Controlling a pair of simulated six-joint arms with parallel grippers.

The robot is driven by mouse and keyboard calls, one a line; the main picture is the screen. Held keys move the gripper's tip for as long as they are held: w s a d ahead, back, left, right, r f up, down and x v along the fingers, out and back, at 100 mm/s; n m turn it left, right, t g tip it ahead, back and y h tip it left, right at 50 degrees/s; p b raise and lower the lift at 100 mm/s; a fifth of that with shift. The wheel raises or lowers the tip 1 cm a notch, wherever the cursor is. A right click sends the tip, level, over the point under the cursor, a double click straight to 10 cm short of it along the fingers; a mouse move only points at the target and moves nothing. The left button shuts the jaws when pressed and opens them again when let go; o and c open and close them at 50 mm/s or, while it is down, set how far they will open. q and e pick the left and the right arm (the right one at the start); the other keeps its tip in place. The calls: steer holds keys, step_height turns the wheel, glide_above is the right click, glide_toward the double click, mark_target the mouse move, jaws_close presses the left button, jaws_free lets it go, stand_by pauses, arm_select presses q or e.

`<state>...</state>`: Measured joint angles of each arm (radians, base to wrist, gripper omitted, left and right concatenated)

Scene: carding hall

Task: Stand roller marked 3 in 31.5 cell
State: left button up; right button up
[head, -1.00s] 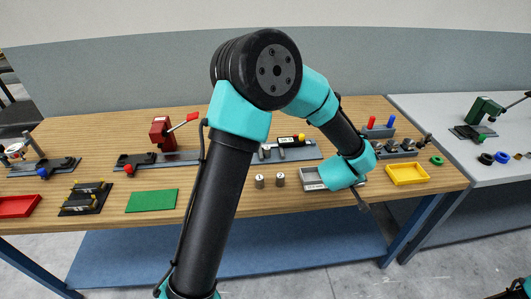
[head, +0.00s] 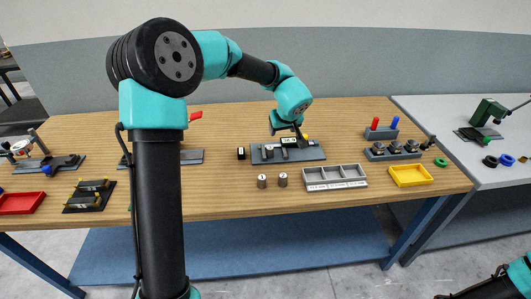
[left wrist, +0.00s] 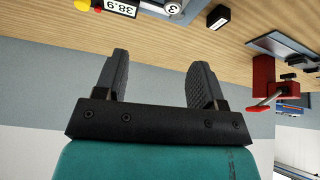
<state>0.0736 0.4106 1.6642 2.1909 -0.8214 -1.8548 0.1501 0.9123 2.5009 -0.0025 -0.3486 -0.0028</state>
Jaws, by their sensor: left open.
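My left gripper (head: 301,139) is over the grey gauge stand (head: 314,152) in the head view. Its two fingers are apart and empty in the left wrist view (left wrist: 160,64). A round face marked 3 (left wrist: 172,9) shows there at the top edge, beside a display (left wrist: 121,7) reading 38.9. The display (head: 289,142) also shows in the head view. Two metal rollers stand in front of the gauge, one left (head: 262,181) and one right (head: 283,180); their marks are too small to read. The grey three-cell tray (head: 336,185) looks empty; its labels are unreadable.
A small black block (head: 241,153) stands left of the gauge. A yellow tray (head: 410,176) and a rack with red and blue handles (head: 381,132) are on the right. A red tray (head: 22,203) is at far left. My left arm hides part of the table.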

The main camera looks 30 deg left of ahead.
arm_select(q)
steer(key=shift+s+a+r+g+h, duration=0.25)
steer(key=shift+s+a+r+g, duration=0.05)
steer(key=shift+a+r, duration=0.25)
steer(key=shift+s+a+r+g+h, duration=0.3)
steer(key=shift+a+r, duration=0.15)
steer(key=shift+a, duration=0.1)
glide_above(270, 147)
steer(key=s+d, duration=0.2)
step_height(270, 147, down, 11)
steer(key=shift+s+a+f, duration=0.1)
steer(key=shift+w+x, duration=0.2)
steer(key=shift+x, duration=2.45)
